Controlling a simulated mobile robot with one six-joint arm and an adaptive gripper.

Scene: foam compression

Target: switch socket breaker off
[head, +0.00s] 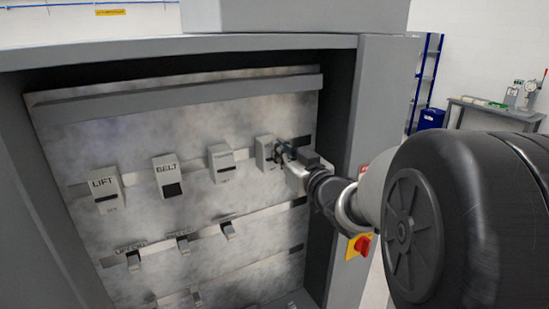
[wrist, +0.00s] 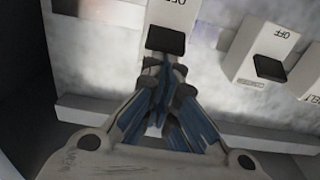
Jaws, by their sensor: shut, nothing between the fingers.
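The rightmost breaker (head: 264,153) of the top row is in front of my gripper in the head view. Its label is too small to read, so I cannot tell whether it is the socket one. In the wrist view this breaker (wrist: 167,14) has a black lever (wrist: 166,40) and inverted lettering, partly cut off. My gripper (wrist: 165,68) is shut and empty, its fingertips close by the lever's edge; I cannot tell whether they touch. In the head view my gripper (head: 284,151) partly covers the breaker's right side.
Left of it are a third breaker (head: 221,163), the BELT breaker (head: 168,176) and the LIFT breaker (head: 105,190). Smaller switches (head: 183,244) sit in rows below. The grey cabinet frame (head: 353,130) stands close right of my gripper, with a red rotary switch (head: 363,245) on it.

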